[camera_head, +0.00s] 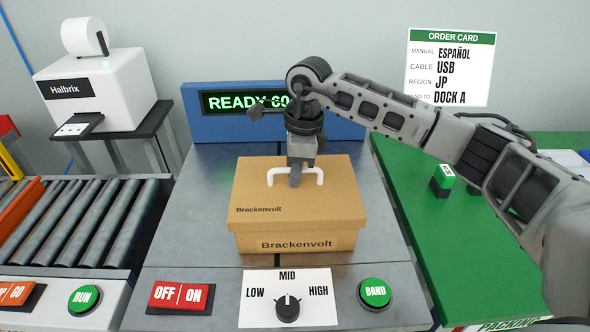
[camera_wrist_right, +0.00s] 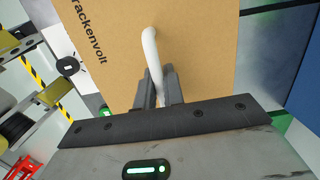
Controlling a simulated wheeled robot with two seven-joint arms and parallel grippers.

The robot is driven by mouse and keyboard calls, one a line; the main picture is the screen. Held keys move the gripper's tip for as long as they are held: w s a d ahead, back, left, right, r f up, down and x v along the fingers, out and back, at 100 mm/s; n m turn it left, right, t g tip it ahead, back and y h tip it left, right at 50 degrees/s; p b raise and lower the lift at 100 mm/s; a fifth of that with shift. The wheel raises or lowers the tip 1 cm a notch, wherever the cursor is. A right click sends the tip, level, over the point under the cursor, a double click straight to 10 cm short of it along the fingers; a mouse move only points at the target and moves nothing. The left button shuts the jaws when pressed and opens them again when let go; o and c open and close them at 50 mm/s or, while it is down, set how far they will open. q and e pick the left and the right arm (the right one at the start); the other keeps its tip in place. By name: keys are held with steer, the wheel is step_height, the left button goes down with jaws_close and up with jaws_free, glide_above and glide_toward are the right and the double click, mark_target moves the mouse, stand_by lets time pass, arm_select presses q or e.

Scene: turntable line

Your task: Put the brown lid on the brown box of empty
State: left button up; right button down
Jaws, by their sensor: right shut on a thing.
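The brown lid (camera_head: 330,200), marked Brackenvolt, sits over the top of the brown box (camera_head: 298,241) on the grey station. Lid and box look lined up, but I cannot tell whether the lid is fully seated. The lid has a white handle (camera_head: 318,174). My right gripper (camera_head: 295,182) comes down from above and is shut on this handle. In the right wrist view the handle (camera_wrist_right: 150,48) runs between the two fingers (camera_wrist_right: 160,88), above the lid's face (camera_wrist_right: 200,40). The inside of the box is hidden. My left gripper is not in view.
A blue display (camera_head: 225,128) reading READY stands behind the box. In front are the red OFF/ON switch (camera_head: 180,296), a dial (camera_head: 287,308) and the green BAND button (camera_head: 375,293). A roller conveyor (camera_head: 90,225) lies left, a green table (camera_head: 465,255) right.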

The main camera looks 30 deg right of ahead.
steer(key=shift+f+b, duration=0.55)
steer(key=shift+f, duration=0.25)
stand_by(0.4)
steer(key=c, duration=1.4)
jaws_free()
steer(key=shift+c, duration=0.2)
